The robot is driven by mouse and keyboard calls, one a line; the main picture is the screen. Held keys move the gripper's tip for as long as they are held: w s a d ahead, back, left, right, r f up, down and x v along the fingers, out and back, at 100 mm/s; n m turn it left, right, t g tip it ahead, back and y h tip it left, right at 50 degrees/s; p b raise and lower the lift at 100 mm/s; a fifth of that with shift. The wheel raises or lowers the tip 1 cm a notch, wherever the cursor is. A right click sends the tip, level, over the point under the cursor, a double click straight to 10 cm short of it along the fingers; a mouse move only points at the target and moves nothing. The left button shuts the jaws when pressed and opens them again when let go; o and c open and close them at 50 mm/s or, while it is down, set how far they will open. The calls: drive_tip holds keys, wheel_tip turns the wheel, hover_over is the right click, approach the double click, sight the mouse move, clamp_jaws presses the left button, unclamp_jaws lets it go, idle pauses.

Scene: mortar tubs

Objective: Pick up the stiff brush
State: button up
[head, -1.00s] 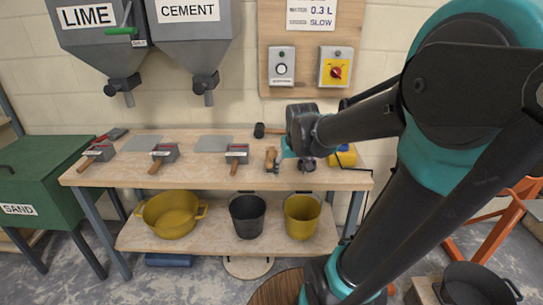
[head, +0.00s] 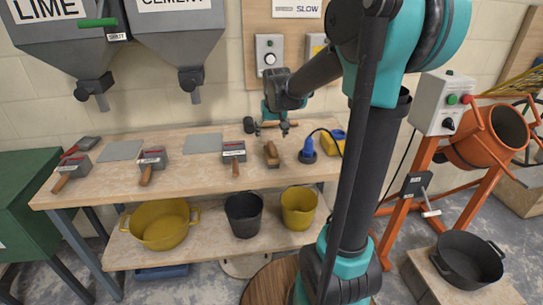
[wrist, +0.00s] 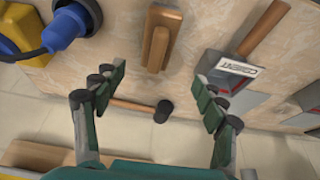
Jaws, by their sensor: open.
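The stiff brush, a wooden block (head: 271,154) with a narrower handle, lies on the workbench right of centre. It also shows in the wrist view (wrist: 157,38) at top centre, its bristles hidden. My gripper (head: 275,128) is above the back of the bench, just behind the brush in the head view. In the wrist view my gripper (wrist: 160,77) has its two fingers spread wide and nothing between them. The brush lies beyond the fingertips, roughly in line with the gap, and is not touched.
A mallet (wrist: 163,111) lies at the bench's back edge, below the gripper. Left of the brush is a trowel-like tool labelled cement (head: 234,151). Right of it are a blue plug (head: 308,151) and a yellow item (head: 335,143). Tubs and buckets (head: 299,210) stand on the lower shelf.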

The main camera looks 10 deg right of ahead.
sight(272, 147)
drive_tip(key=x, duration=0.4)
drive_tip(key=shift+w+f, duration=0.15)
drive_tip(key=shift+f, duration=0.2)
drive_tip(key=shift+s+d+x, duration=0.1)
drive_tip(key=shift+d+x, duration=0.05)
drive_tip(key=shift+x, duration=1.25)
drive_tip(key=shift+s+d+x, duration=0.1)
drive_tip(key=shift+x, duration=1.3)
drive_tip(key=c, duration=1.4)
